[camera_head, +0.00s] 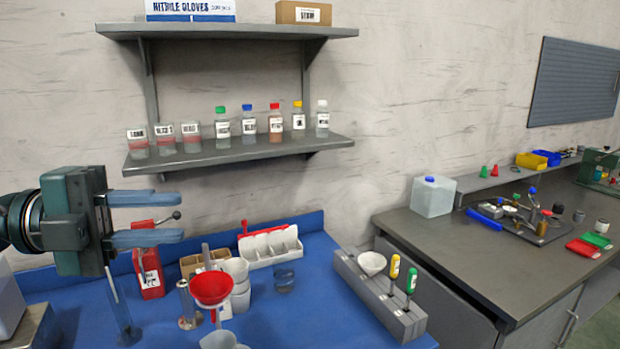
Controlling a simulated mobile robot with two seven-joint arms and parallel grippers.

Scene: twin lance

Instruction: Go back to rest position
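My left gripper (165,218) comes in from the left above the blue table (300,310). Its two blue-grey fingers are spread apart, one above the other, pointing right. Nothing is gripped between them. A red can with a white label (150,280) stands on the table behind and below the fingers, and they hide part of it. My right gripper is not in view.
A red funnel (211,287), white cups (238,270), a glass cylinder (122,310) and a grey rack with screwdrivers (375,293) stand on the blue table. A wall shelf with several bottles (240,155) hangs above. A grey bench (440,235) stands right.

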